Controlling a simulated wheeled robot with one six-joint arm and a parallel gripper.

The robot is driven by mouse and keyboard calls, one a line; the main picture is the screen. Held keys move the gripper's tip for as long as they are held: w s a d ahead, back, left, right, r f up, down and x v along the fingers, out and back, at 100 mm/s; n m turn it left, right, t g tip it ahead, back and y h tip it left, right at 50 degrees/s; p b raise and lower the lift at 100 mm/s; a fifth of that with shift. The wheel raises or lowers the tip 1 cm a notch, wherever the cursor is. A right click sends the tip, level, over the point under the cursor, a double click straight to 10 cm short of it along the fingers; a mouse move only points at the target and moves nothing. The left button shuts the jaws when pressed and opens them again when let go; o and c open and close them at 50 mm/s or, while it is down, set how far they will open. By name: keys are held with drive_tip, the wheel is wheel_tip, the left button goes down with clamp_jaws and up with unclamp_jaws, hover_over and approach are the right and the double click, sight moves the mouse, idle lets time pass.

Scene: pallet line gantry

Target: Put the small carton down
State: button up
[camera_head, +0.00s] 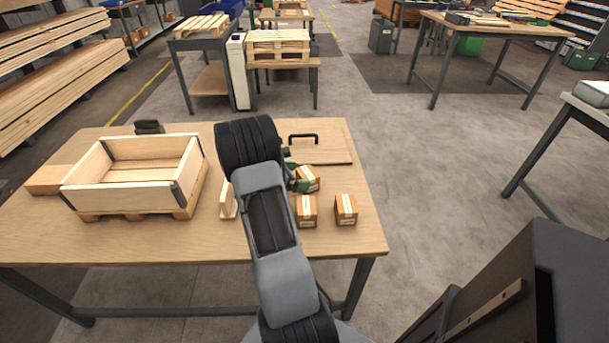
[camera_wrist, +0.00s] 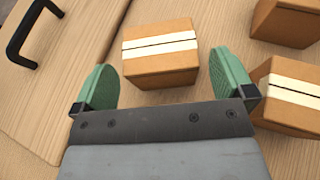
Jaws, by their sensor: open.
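A small brown carton with a pale tape strip (camera_wrist: 158,62) rests on the wooden table, between my spread fingers in the wrist view. In the head view this carton (camera_head: 311,174) is partly hidden by my gripper (camera_head: 299,184). My gripper, with green finger pads, is open; in the wrist view (camera_wrist: 163,72) a gap shows on each side of the carton. Two similar cartons stand close by on the table: one nearer the table's front (camera_head: 306,212) and one to its right (camera_head: 346,211). Both also show at the wrist view's right side (camera_wrist: 295,95) (camera_wrist: 288,22).
On the table (camera_head: 230,245) stand an open wooden crate (camera_head: 130,190) at left and a small wooden piece (camera_head: 228,203). A flat board (camera_head: 332,152) with a black handle (camera_head: 303,136) lies behind the cartons. The table's right front corner is clear.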

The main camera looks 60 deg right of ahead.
drive_tip(key=v, duration=0.9)
drive_tip(key=s+a+r+m+t+y, duration=0.2)
drive_tip(key=a+r+m+t+y, duration=0.1)
drive_tip(key=a, duration=0.8)
drive_tip(key=s+a+r+m+t+y, duration=0.2)
drive_tip(key=a+m+t+y, duration=0.1)
drive_tip(key=a, duration=0.8)
drive_tip(key=s+a+r+m+t+y, duration=0.2)
drive_tip(key=a+r+m+t+y, duration=0.1)
drive_tip(key=a, duration=0.8)
drive_tip(key=m+t+y, duration=0.1)
drive_tip(key=m+y, duration=0.1)
drive_tip(key=shift+s+r+m+y+p, duration=0.3)
drive_tip(key=shift+r+m+p, duration=0.05)
drive_tip(key=shift+r+m, duration=0.05)
drive_tip(key=shift+d, duration=0.1)
